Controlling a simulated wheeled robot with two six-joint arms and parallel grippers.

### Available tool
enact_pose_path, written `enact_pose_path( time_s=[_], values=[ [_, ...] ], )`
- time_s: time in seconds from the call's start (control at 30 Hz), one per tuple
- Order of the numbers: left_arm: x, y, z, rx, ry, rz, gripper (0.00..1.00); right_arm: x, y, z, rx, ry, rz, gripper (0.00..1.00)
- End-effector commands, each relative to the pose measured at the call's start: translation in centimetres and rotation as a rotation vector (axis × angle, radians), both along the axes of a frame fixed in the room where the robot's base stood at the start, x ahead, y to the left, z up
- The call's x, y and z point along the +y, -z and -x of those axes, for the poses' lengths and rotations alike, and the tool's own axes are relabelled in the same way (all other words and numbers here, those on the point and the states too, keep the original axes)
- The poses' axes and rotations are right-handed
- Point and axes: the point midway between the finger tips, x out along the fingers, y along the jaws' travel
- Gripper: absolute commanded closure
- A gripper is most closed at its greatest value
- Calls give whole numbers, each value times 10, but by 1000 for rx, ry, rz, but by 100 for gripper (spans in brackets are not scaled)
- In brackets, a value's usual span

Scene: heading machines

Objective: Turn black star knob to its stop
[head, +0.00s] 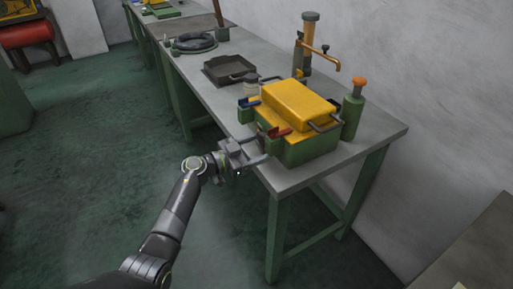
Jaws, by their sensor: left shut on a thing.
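A yellow-lidded box (297,101) with a green lower body (312,148) stands near the front end of the grey workbench. My left gripper (263,150) reaches in from the left, over the bench's front edge, against the box's near left side. Its jaws are shut on a small dark part there, which I take to be the black star knob. The knob is hidden by the fingers, so its shape and how far it is turned cannot be made out. My right gripper is not in view.
A red lever (280,132) and a blue lever (248,102) stick out of the box close to my gripper. A green bottle (352,113) with an orange cap stands right of it. A dark tray (228,69) and a copper-spouted pump (309,45) stand farther back.

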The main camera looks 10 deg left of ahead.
Motion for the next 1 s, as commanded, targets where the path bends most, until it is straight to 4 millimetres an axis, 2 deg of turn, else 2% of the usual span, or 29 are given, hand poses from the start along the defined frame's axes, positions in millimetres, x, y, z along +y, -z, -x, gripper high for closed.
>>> enact_pose_path(
  time_s=[0.27,1.0],
  values=[
    [1,-1,0,-76,0,-57,58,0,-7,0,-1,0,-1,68],
    [1,-1,-1,-457,0,-333,58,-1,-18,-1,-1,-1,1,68]
  ],
)
